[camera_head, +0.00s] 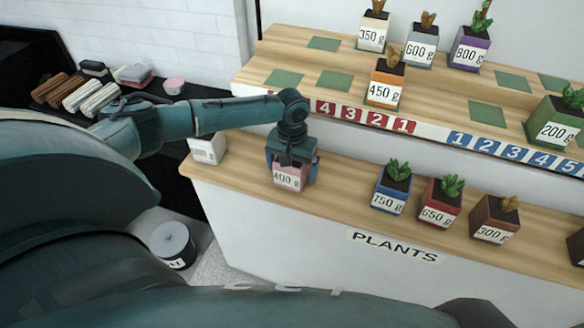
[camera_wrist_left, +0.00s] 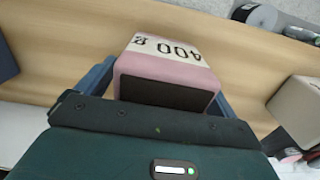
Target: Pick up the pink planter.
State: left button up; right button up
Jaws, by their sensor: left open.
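The pink planter (camera_head: 289,178) with a white "400 g" label stands on the lower wooden shelf in the head view, its upper part hidden by my gripper. It shows pink with a dark soil face in the left wrist view (camera_wrist_left: 165,75). My left gripper (camera_head: 291,172) is over the planter from above, with a blue finger on either side of it. In the wrist view the fingers flank the planter and the jaws are open. I cannot tell whether the fingers touch it. My right gripper is not in view.
A white planter (camera_head: 208,149) stands to the left on the lower shelf (camera_head: 340,205). A blue planter (camera_head: 391,188), a red planter (camera_head: 440,200) and a brown planter (camera_head: 494,219) stand to the right. The upper shelf holds several more planters, including an orange one (camera_head: 385,84).

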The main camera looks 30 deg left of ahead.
pick_arm(q)
jog(key=c, duration=1.3)
